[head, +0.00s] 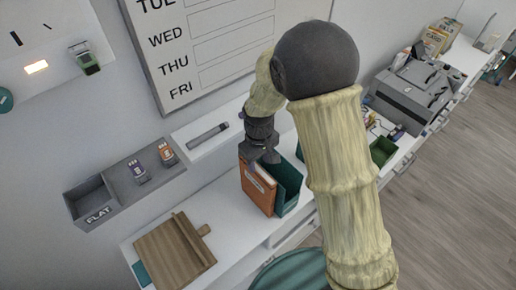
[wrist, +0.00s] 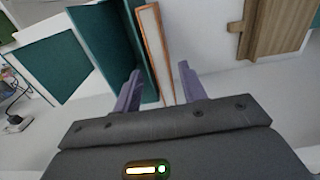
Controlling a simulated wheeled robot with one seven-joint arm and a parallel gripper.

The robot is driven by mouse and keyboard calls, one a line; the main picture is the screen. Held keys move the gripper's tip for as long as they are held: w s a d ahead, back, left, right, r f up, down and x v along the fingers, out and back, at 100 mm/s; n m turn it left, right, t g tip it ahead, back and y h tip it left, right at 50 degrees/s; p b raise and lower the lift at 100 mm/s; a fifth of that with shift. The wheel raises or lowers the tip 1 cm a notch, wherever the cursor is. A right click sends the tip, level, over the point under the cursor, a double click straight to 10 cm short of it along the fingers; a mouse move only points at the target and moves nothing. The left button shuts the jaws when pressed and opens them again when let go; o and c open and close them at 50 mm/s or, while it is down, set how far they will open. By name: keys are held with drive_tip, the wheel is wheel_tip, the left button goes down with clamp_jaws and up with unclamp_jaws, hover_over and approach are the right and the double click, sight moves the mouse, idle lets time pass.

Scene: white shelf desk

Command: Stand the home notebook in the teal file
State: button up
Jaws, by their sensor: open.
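An orange notebook (head: 257,189) with a pale label stands upright on the white desk; its lettering is too small to read. The teal file (head: 289,187) stands directly to its right. I cannot tell whether the notebook is inside the file or only against it. My gripper (head: 264,157) is open at the notebook's top. In the wrist view, the notebook's pale page edge with orange covers (wrist: 153,48) lies between my open fingers (wrist: 160,72), clear of the right finger. The teal file (wrist: 112,45) is to its left, one wall close beside the notebook.
A wooden board (head: 172,252) lies on the desk to the left. A grey tray marked FLAT (head: 92,200) and a white ledge (head: 205,135) are behind. A green bin (head: 383,151) and grey printer (head: 412,92) are to the right. Bare desk shows between board and notebook.

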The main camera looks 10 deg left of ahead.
wheel_tip(320, 180, up, 7)
drive_tip(key=b, duration=0.1)
drive_tip(key=shift+w, duration=0.15)
idle(0.7)
drive_tip(key=s+d+r+m+t, duration=0.1)
drive_tip(key=s+d+m, duration=0.3)
drive_tip(key=d, duration=0.7)
drive_tip(key=s+d+m+t, duration=0.1)
drive_tip(key=s+d+m, duration=0.4)
drive_tip(key=d, duration=0.7)
drive_tip(key=shift+s+d+r+m+t, duration=0.2)
drive_tip(key=shift+r+m+t, duration=0.1)
drive_tip(key=shift+r+m, duration=0.1)
drive_tip(key=shift+f+b, duration=0.2)
drive_tip(key=shift+b, duration=0.25)
